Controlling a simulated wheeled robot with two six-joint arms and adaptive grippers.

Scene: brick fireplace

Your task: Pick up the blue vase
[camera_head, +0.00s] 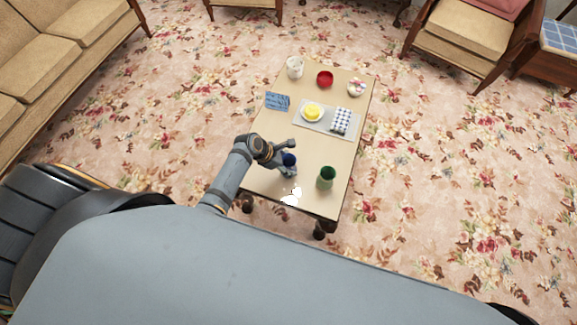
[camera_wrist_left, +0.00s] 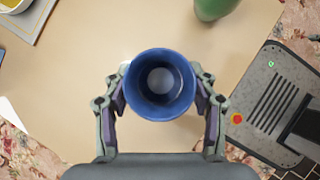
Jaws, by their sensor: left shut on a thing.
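The blue vase (camera_wrist_left: 160,84) is seen from above in the left wrist view, its round mouth open towards the camera. My left gripper (camera_wrist_left: 160,90) is shut on it, with one finger on each side. In the head view the vase (camera_head: 289,159) is a small dark blue shape at the near part of the table, partly hidden by my left gripper (camera_head: 287,168). I cannot tell whether the vase touches the tabletop. My right gripper is not in view.
The low table (camera_head: 265,183) also bears a green vase (camera_head: 326,178) to the right, a tray (camera_head: 312,125) with a yellow item and checked cloth, a red bowl (camera_head: 325,79), a white cup (camera_head: 295,67) and a blue patterned item (camera_head: 277,101). Chairs and a sofa (camera_head: 50,65) stand around it.

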